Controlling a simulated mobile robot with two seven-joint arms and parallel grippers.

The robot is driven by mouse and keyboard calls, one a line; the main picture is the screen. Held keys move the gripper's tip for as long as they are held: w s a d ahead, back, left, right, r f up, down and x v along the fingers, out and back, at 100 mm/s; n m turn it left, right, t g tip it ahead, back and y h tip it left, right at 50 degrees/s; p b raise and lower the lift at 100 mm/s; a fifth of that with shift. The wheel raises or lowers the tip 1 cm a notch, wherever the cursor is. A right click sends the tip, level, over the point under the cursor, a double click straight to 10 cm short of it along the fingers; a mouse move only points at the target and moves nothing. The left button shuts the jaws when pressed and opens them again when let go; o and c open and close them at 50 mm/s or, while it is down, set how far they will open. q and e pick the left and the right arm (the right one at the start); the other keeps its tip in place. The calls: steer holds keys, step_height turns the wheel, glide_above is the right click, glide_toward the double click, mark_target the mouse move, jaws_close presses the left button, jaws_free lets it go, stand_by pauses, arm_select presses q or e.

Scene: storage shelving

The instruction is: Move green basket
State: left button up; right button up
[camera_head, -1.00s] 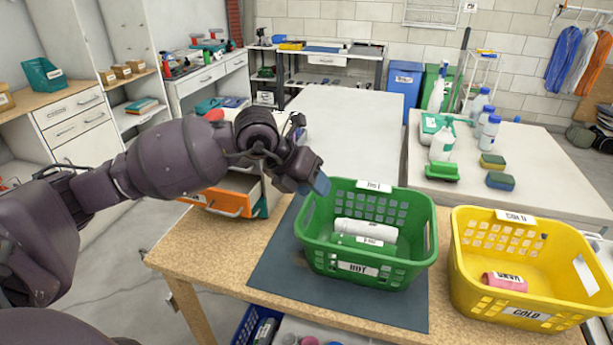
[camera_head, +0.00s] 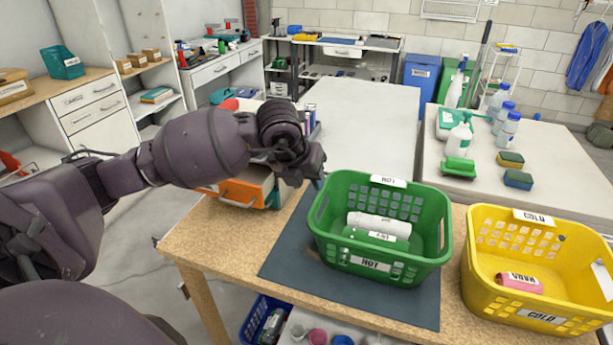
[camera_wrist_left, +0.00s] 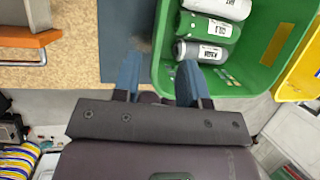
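The green basket (camera_head: 330,238), labelled HOT, stands upright on a dark mat (camera_head: 290,250) on the wooden table. White and green bottles (camera_head: 379,225) lie inside it; the left wrist view shows several bottles (camera_wrist_left: 207,28) there. My left gripper (camera_head: 316,181) is at the basket's left rim. In the left wrist view my left gripper (camera_wrist_left: 157,70) has its blue fingers apart, one on the outer side of the basket's wall (camera_wrist_left: 157,60) and one on the inner side. Contact with the wall cannot be told. My right gripper is not in view.
A yellow basket (camera_head: 480,285) labelled COLD, holding a pink item (camera_head: 520,283), stands close on the right. A box with an orange front (camera_head: 243,190) sits behind my left forearm. A bare pale table (camera_head: 360,115) stretches beyond; another (camera_head: 550,185) holds bottles and sponges.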

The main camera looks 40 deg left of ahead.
mark_target(318, 197)
arm_select(q)
steer(key=b+x, duration=0.1)
steer(key=x, duration=0.9)
jaws_close()
